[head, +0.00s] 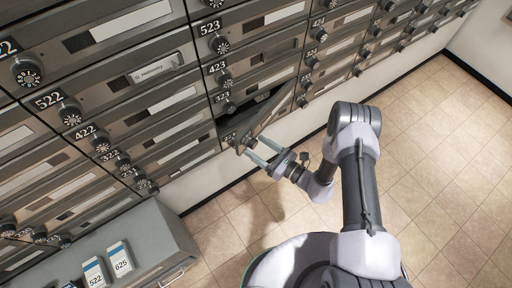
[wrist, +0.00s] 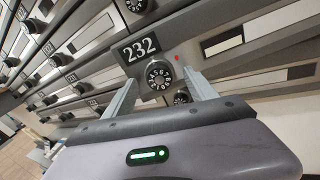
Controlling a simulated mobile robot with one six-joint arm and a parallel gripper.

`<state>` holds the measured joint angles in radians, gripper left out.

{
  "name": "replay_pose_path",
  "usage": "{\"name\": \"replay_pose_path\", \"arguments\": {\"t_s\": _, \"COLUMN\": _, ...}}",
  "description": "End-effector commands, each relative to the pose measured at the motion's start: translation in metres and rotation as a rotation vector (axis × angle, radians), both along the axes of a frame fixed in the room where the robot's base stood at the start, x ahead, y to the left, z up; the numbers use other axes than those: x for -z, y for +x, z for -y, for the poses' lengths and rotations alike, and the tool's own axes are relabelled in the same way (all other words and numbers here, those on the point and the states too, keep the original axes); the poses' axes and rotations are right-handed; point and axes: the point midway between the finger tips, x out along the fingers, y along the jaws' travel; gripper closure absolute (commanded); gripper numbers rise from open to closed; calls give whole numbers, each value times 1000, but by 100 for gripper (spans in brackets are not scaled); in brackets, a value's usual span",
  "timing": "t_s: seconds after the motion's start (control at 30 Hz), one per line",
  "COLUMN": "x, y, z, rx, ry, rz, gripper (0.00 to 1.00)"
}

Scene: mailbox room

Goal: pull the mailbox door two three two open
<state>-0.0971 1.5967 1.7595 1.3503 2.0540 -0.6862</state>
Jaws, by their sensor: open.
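The mailbox door 232 (wrist: 228,35) carries a black number plate and a round black dial (wrist: 159,75). In the wrist view my gripper (wrist: 162,79) has one finger on each side of the dial. Whether either finger touches the dial is not clear.
Closed mailbox doors with dials fill the wall around it, such as 423 (head: 258,62) above. A grey cabinet (head: 135,232) with cards numbered 522 and 625 stands at lower left. The tiled floor (head: 440,130) to the right is clear.

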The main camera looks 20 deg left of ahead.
Motion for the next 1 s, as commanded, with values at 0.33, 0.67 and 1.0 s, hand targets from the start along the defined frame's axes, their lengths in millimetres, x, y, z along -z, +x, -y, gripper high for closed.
{"name": "replay_pose_path", "arguments": {"t_s": 0.33, "x": -1, "y": 4, "z": -11, "rx": 0, "ry": 0, "rz": 0, "gripper": 34}}
{"name": "replay_pose_path", "arguments": {"t_s": 0.67, "x": -1, "y": 4, "z": -11, "rx": -1, "ry": 0, "rz": 0, "gripper": 93}}
{"name": "replay_pose_path", "arguments": {"t_s": 1.0, "x": -1, "y": 3, "z": -7, "rx": -3, "ry": 0, "rz": 0, "gripper": 100}}
